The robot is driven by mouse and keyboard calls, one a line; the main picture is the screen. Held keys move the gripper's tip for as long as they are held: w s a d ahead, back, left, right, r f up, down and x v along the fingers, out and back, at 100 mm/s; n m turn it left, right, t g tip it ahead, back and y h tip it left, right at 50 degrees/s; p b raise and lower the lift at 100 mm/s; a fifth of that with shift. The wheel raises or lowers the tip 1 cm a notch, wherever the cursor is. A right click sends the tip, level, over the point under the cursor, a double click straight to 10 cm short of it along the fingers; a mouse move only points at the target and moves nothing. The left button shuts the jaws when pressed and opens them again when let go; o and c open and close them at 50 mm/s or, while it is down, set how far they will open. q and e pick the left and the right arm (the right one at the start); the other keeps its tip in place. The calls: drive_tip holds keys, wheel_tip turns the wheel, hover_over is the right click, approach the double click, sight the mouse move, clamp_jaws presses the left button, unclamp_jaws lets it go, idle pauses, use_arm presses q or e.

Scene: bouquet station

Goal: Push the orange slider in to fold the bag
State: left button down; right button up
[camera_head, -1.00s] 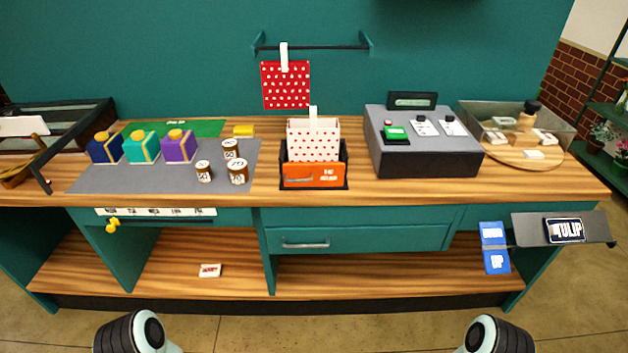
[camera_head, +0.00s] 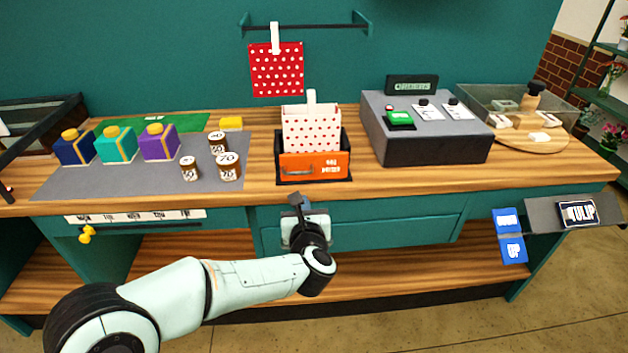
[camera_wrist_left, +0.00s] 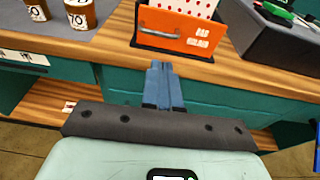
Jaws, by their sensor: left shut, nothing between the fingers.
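The orange slider (camera_head: 314,167) is the front face of a black holder (camera_head: 346,150) on the wooden counter; it has a grey handle. A white bag with red dots (camera_head: 311,128) stands upright in the holder behind the slider. In the left wrist view the orange slider (camera_wrist_left: 178,32) shows ahead of the gripper, and the lower part of the dotted bag (camera_wrist_left: 190,8) shows behind it. My left gripper (camera_head: 299,201) is shut and empty, in front of the counter edge below the slider, apart from it. It also shows in the left wrist view (camera_wrist_left: 160,70). My right gripper is not seen.
Brown jars (camera_head: 229,166) and wrapped boxes (camera_head: 160,143) stand on the grey mat to the left. A grey console (camera_head: 425,148) stands close on the right. A drawer front (camera_head: 400,234) lies below the counter edge.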

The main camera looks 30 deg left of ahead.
sight(298, 174)
use_arm(q)
drive_tip(key=p+x, duration=0.3)
drive_tip(key=x, duration=1)
drive_tip(key=shift+w+a+f, duration=0.1)
drive_tip(key=shift+w+f, duration=0.05)
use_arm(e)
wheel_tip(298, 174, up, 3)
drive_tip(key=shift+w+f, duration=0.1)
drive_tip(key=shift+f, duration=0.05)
